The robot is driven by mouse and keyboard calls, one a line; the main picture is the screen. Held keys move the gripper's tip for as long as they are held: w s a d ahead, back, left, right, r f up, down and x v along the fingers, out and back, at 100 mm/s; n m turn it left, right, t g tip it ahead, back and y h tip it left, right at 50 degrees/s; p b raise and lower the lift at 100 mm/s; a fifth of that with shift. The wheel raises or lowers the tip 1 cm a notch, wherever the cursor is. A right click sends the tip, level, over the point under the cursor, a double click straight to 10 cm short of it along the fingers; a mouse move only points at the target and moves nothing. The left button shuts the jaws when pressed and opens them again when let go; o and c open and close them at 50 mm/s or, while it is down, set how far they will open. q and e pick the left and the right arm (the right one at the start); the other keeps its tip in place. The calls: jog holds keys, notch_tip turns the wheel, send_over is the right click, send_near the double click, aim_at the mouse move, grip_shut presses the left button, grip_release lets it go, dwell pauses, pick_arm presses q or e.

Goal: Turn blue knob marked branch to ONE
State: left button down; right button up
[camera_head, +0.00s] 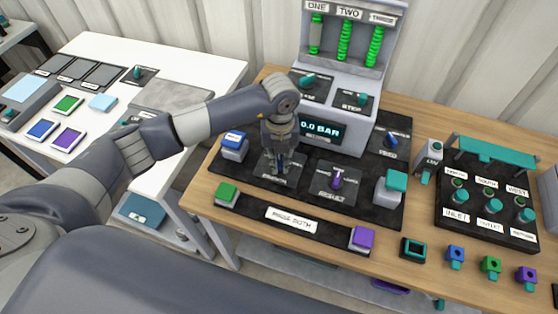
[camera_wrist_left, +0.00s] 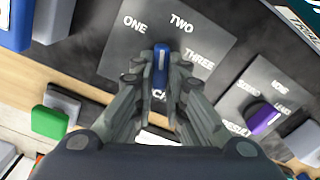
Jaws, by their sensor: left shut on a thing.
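The blue knob (camera_wrist_left: 160,66) stands between my left gripper's fingers in the left wrist view. Its plate (camera_wrist_left: 208,42) carries the words ONE, TWO and THREE; the lower label is mostly covered by the fingers. The knob's upper end, with its white line, points between ONE and TWO. My left gripper (camera_wrist_left: 161,80) is shut on the knob from both sides. In the head view my left gripper (camera_head: 277,168) reaches straight down onto this plate and hides most of the knob. My right gripper is not in view.
A purple knob (camera_head: 337,180) on the RESULT plate is close on the right. A blue button box (camera_head: 234,146) is close on the left. The display tower (camera_head: 345,118) rises just behind. Green (camera_head: 227,193) and purple (camera_head: 362,238) buttons stand in front.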

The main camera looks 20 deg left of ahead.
aim_at(281, 163)
pick_arm(q)
jog(key=n, duration=0.3)
jog(key=shift+w+d+r+n, duration=0.1)
jog(key=shift+w+n, duration=0.05)
jog(key=shift+n, duration=0.25)
jog(key=shift+w+d+n, duration=0.1)
jog(key=shift+n, duration=1.6)
jog(key=c, duration=1.6)
grip_release()
notch_tip(281, 163, up, 12)
